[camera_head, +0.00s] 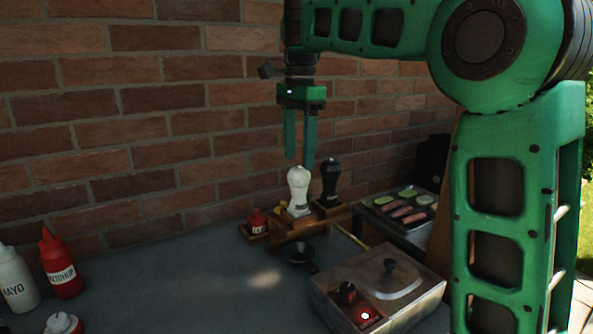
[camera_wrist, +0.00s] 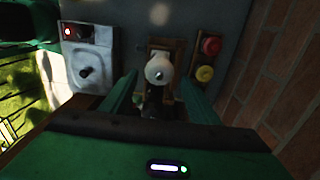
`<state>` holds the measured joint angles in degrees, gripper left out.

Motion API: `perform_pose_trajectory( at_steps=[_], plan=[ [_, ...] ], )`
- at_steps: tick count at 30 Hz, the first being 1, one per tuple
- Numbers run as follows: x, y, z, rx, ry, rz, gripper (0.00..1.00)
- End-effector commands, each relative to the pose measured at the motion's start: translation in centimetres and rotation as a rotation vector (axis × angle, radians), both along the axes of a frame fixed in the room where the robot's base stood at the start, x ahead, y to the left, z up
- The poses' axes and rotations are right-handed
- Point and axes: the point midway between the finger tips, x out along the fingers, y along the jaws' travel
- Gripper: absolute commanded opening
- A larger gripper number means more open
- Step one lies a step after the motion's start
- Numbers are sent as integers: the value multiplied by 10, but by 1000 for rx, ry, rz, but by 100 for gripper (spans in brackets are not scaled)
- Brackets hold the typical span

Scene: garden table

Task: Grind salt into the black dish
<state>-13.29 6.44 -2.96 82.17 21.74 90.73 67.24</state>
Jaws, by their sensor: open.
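A white grinder (camera_head: 298,190) stands upright in a wooden stand (camera_head: 290,226) near the brick wall. It also shows from above in the wrist view (camera_wrist: 159,69). A black grinder (camera_head: 331,182) stands just right of it. The small black dish (camera_head: 302,257) is on the table in front of the stand; I cannot make it out clearly in the wrist view. My gripper (camera_head: 299,162) is open and empty, pointing down, with its fingertips just above the white grinder's top. In the wrist view the fingers lie on either side below the grinder's head.
A metal cooker (camera_head: 397,283) with a lid and red-lit switch stands right of the dish. A grill tray (camera_head: 400,207) with food is behind it. Red ketchup (camera_head: 61,266) and white mayo (camera_head: 15,280) bottles stand at left. The table's middle is clear.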

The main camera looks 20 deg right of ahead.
Motion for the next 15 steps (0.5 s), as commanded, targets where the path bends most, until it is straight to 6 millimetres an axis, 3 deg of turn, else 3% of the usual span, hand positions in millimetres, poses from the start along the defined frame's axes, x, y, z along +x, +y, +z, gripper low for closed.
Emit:
perform_pose_trajectory(
  at_steps=[15],
  plan=[
    [1,-1,-34,-3,1,-4,55]
  ],
)
